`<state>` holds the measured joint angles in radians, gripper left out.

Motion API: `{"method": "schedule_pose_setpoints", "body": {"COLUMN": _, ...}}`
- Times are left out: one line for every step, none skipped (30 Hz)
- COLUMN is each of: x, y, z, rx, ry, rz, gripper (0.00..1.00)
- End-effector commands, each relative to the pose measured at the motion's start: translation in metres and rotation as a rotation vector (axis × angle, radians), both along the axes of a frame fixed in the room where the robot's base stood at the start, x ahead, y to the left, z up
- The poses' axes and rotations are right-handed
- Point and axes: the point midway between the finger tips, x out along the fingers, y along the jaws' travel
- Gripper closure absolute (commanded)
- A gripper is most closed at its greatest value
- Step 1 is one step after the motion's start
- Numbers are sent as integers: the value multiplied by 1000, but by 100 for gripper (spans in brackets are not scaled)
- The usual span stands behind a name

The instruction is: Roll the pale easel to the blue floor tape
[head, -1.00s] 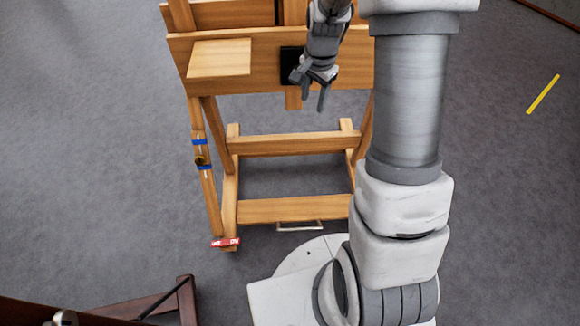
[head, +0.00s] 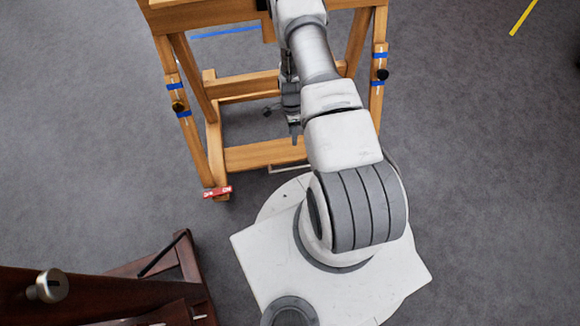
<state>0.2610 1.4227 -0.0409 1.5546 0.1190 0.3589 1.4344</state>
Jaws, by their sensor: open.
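The pale wooden easel (head: 255,155) stands upright at the top of the head view, its top cut off by the frame. A thin metal bar handle (head: 290,169) is at its lower front rail, just before my white base. The blue floor tape (head: 225,33) shows as a strip on the floor, seen through the easel's frame. My gripper (head: 294,136) is open and points down near the lower front rail, above and short of the handle. No contact with the easel is visible. My arm hides part of the easel's right side.
A dark red-brown wooden stand (head: 100,285) fills the lower left, close to my base. A yellow floor tape (head: 523,17) lies at the top right. A red-and-white tag (head: 217,192) is on the easel's left foot. Grey floor is open on the left and right.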

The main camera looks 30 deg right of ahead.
Motion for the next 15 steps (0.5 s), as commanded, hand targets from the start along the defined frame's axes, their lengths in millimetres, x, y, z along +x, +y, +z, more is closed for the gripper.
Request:
{"method": "schedule_pose_setpoints", "body": {"x": -4, "y": 0, "z": -9, "rx": -1, "ry": 6, "rz": -13, "gripper": 48}}
{"method": "schedule_pose_setpoints", "body": {"x": -6, "y": 0, "z": -11, "rx": -2, "ry": 8, "rz": -19, "gripper": 48}}
{"method": "schedule_pose_setpoints", "body": {"x": -7, "y": 0, "z": -14, "rx": -3, "ry": 9, "rz": -23, "gripper": 48}}
{"method": "schedule_pose_setpoints", "body": {"x": -8, "y": 0, "z": -16, "rx": -3, "ry": 10, "rz": -25, "gripper": 48}}
{"method": "schedule_pose_setpoints", "body": {"x": -8, "y": 0, "z": -19, "rx": -4, "ry": 10, "rz": -26, "gripper": 48}}
{"method": "schedule_pose_setpoints", "body": {"x": -9, "y": 0, "z": -22, "rx": -4, "ry": 10, "rz": -27, "gripper": 48}}
{"method": "schedule_pose_setpoints", "body": {"x": -10, "y": 0, "z": -25, "rx": -3, "ry": 11, "rz": -27, "gripper": 48}}
{"method": "schedule_pose_setpoints", "body": {"x": -11, "y": 1, "z": -29, "rx": -2, "ry": 11, "rz": -26, "gripper": 48}}
{"method": "schedule_pose_setpoints", "body": {"x": -12, "y": 1, "z": -35, "rx": -2, "ry": 11, "rz": -26, "gripper": 48}}
{"method": "schedule_pose_setpoints", "body": {"x": -13, "y": 1, "z": -41, "rx": -2, "ry": 11, "rz": -25, "gripper": 48}}
{"method": "schedule_pose_setpoints", "body": {"x": -14, "y": 2, "z": -47, "rx": -2, "ry": 12, "rz": -25, "gripper": 48}}
{"method": "schedule_pose_setpoints", "body": {"x": -16, "y": 2, "z": -55, "rx": -2, "ry": 13, "rz": -25, "gripper": 48}}
{"method": "schedule_pose_setpoints", "body": {"x": -17, "y": 3, "z": -62, "rx": -2, "ry": 12, "rz": -26, "gripper": 48}}
{"method": "schedule_pose_setpoints", "body": {"x": -19, "y": 3, "z": -68, "rx": -2, "ry": 13, "rz": -26, "gripper": 48}}
{"method": "schedule_pose_setpoints", "body": {"x": -21, "y": 3, "z": -77, "rx": -2, "ry": 13, "rz": -25, "gripper": 48}}
